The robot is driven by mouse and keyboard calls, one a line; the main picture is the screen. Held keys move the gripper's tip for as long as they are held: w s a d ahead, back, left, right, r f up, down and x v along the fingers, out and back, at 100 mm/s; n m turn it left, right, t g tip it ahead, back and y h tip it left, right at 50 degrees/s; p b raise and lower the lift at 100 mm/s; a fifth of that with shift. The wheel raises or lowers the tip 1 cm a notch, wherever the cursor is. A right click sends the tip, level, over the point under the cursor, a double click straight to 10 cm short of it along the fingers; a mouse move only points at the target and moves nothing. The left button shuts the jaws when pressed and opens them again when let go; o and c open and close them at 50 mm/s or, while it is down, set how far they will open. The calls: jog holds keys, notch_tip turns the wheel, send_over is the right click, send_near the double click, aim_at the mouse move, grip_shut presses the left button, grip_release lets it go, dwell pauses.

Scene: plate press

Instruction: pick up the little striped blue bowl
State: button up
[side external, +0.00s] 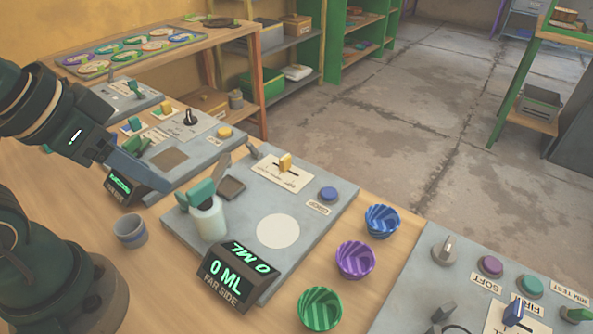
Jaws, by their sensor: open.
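A small blue bowl (382,221) with swirling stripes stands upright on the wooden table, in the gap between the two grey panels on the right. It is the farthest of a row of three striped bowls. A purple bowl (355,260) is just in front of it, and a green bowl (320,309) is nearest. My gripper (150,163) is at the left, over the left-hand panels, well away from the bowls. It is open. Its fingers are partly hard to make out against the panel.
A grey panel (335,222) with a white bottle (209,219), a blue button and a display reading 0 ML lies between my gripper and the bowls. Another panel (412,300) with knobs is at the right. A small grey-blue cup (130,231) stands near my base.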

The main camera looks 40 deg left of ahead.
aim_at(380, 208)
dwell(0.8)
jog(key=w+d+r+m+t+h, duration=0.15)
jog(key=w+r+m+t, duration=0.25)
jog(key=w+m, duration=0.6)
jog(key=w+d+r+m+t, duration=0.2)
jog(key=w+r+m+t, duration=0.25)
jog(key=w+m, duration=0.5)
jog(key=w+d+f+m+t+h, duration=0.1)
jog(key=w+d+f+m+h, duration=0.25)
jog(key=d+m, duration=0.6)
jog(key=d+f+m+g, duration=0.1)
jog(key=d+f+m, duration=0.1)
jog(key=f, duration=0.4)
jog(key=s+d+f+m+g+h, duration=0.1)
jog(key=d+f+m, duration=0.1)
jog(key=f+m, duration=0.2)
jog(key=s+d+f+m+g, duration=0.1)
jog(key=d+f+m, duration=0.1)
jog(key=f, duration=0.6)
jog(key=shift+s+m, duration=0.15)
jog(key=shift+m, duration=0.65)
jog(key=shift+x, duration=2.5)
